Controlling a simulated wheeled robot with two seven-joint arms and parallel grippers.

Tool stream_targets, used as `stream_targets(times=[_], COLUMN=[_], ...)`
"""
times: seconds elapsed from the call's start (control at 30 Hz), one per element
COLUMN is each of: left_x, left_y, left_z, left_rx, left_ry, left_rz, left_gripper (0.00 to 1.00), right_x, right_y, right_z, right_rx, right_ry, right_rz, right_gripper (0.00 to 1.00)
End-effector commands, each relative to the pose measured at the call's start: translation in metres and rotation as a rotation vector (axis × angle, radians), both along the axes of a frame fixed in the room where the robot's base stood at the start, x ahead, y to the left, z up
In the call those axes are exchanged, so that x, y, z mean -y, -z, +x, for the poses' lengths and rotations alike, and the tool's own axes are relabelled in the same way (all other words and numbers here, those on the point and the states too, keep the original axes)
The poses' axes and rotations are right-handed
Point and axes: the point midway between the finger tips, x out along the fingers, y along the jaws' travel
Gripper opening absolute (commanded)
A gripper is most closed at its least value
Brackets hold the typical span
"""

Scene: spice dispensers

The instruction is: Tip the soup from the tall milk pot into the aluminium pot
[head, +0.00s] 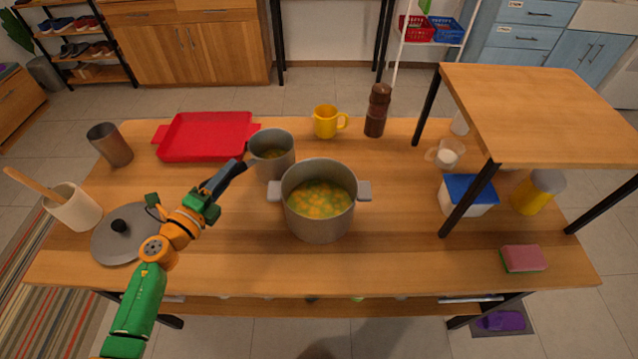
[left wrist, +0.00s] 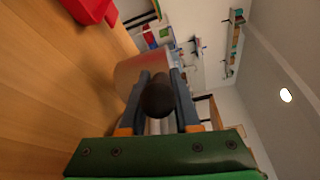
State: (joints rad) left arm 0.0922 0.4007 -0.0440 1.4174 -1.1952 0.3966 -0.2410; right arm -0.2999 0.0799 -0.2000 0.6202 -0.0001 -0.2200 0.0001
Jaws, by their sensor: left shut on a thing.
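The tall milk pot (head: 272,165) is a grey, deep, narrow pot, upright just behind and left of the aluminium pot. Some soup shows inside it. I cannot tell whether its base touches the table. The aluminium pot (head: 320,222) is wide and grey with two side handles, and holds soup with orange and green pieces. My left gripper (head: 236,170) is shut on the milk pot's dark handle. In the left wrist view the handle's round end (left wrist: 158,98) sits between the fingers, with the milk pot's wall (left wrist: 135,70) beyond. My right gripper is not in view.
A red tray (head: 208,137), a yellow mug (head: 326,122) and a brown pepper mill (head: 376,110) stand behind the pots. A grey lid (head: 125,235) lies at the left. A raised wooden shelf (head: 550,105) stands at the right. The table's front middle is clear.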

Motion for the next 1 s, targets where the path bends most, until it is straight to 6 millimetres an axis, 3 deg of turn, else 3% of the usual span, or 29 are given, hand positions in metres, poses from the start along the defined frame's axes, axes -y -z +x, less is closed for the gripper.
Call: stream_targets(times=[0.47, 0.53, 0.8, 1.0], left_x=[0.013, 0.016, 0.027, 0.036], left_y=[-0.081, -0.076, -0.095, -0.098], left_z=[-0.012, -0.015, -0.025, -0.032], left_rx=[0.125, 0.148, 0.238, 0.306], left_ry=[-0.001, 0.0, -0.002, -0.001], left_rz=[0.131, 0.158, 0.258, 0.333], left_gripper=[0.0, 0.0, 0.0, 0.0], right_x=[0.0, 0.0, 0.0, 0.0], right_y=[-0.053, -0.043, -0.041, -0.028], right_z=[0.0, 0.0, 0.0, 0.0], right_rx=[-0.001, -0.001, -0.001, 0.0], right_ry=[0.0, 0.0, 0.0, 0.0], right_rz=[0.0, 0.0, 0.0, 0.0], right_gripper=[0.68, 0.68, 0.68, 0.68])
